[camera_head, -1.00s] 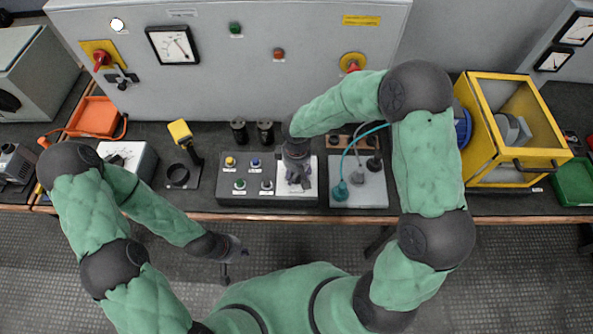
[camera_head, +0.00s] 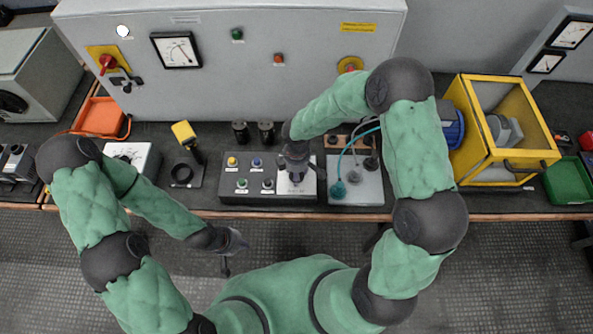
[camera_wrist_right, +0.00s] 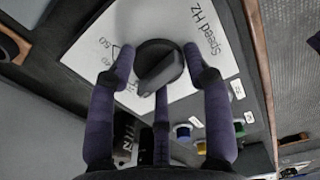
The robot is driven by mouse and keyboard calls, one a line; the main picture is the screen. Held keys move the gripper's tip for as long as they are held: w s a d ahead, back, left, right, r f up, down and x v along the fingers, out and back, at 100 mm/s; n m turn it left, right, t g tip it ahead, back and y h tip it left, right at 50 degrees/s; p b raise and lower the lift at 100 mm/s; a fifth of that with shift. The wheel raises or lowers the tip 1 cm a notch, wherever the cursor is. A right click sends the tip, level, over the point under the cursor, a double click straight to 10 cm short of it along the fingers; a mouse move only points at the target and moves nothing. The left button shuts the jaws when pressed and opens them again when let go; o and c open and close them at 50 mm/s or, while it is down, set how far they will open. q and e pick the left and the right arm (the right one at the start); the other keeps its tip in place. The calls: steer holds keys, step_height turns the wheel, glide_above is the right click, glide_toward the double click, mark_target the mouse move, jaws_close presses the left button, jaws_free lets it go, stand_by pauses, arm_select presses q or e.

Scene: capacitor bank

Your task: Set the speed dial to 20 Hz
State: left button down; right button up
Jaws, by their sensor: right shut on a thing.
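The speed dial (camera_wrist_right: 160,66) is a round black knob with a raised grip bar on a white plate (camera_wrist_right: 208,50) printed "Speed Hz". The bar lies slanted in the right wrist view. A few scale figures show left of the knob; the value it points to cannot be read. My right gripper (camera_wrist_right: 160,85) has its dark fingers on both sides of the knob and is shut on it. In the head view the right gripper (camera_head: 296,165) hides the knob over the white plate (camera_head: 297,188). My left gripper (camera_head: 230,245) hangs empty before the bench edge; its opening is unclear.
Push buttons (camera_head: 256,162) sit left of the dial on the same grey box. Right of it stands a plate with teal and grey cables (camera_head: 355,190). A yellow-framed case (camera_head: 500,130) stands further right. A grey cabinet with a gauge (camera_head: 175,50) stands behind.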

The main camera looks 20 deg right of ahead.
steer(key=shift+w+d+r, duration=0.1)
steer(key=shift+w, duration=0.15)
steer(key=o, duration=1.2)
steer(key=shift+s, duration=0.1)
step_height(320, 180, up, 12)
steer(key=shift+s, duration=0.1)
stand_by(0.3)
